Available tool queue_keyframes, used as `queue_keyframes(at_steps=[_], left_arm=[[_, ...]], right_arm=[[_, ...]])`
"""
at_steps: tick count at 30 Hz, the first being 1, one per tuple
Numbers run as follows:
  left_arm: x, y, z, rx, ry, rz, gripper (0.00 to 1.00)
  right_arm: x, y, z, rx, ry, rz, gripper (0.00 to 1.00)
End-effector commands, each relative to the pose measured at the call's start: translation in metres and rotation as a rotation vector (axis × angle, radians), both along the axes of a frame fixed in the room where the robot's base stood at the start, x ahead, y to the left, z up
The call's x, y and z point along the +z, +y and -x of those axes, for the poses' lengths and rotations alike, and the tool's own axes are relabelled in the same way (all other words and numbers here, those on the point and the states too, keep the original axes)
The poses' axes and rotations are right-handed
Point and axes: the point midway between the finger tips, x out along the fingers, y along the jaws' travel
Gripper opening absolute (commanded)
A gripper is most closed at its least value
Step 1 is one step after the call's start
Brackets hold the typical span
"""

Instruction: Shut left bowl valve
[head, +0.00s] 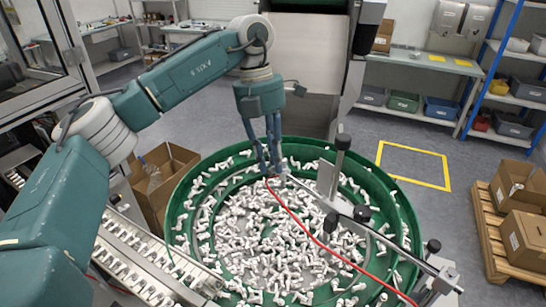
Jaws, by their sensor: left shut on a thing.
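The left bowl valve is a small fitting at the head end of a thin red hose (305,232), above the green feeder bowl (399,196). My left gripper (269,172) reaches down over the bowl from the upper left, its fingers pointing down and shut on the valve. The fingers hide most of the valve, so I cannot tell how its handle is turned. The bowl holds many loose white parts (262,240). My right gripper is not in view.
A metal bar with posts (385,240) crosses the bowl's right side. A linear track (140,262) stands at the lower left beside an open cardboard box (172,165). Boxes on a pallet (492,232) stand at the right. Floor inside the yellow marking (415,165) is clear.

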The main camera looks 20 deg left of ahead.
Motion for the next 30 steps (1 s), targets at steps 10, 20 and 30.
queue_keyframes(at_steps=[10, 20, 30], left_arm=[[0.0022, 0.0028, -0.0029, -0.092, -0.004, 0.001, 0.0], [0.0023, 0.0032, -0.0032, -0.1, -0.005, 0.0, 0.0], [0.0013, 0.0031, -0.0029, -0.099, -0.003, -0.001, 0.39]], right_arm=[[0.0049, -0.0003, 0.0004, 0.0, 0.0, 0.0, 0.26], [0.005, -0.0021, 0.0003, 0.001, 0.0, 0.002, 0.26], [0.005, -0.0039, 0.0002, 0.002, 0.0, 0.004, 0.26]])
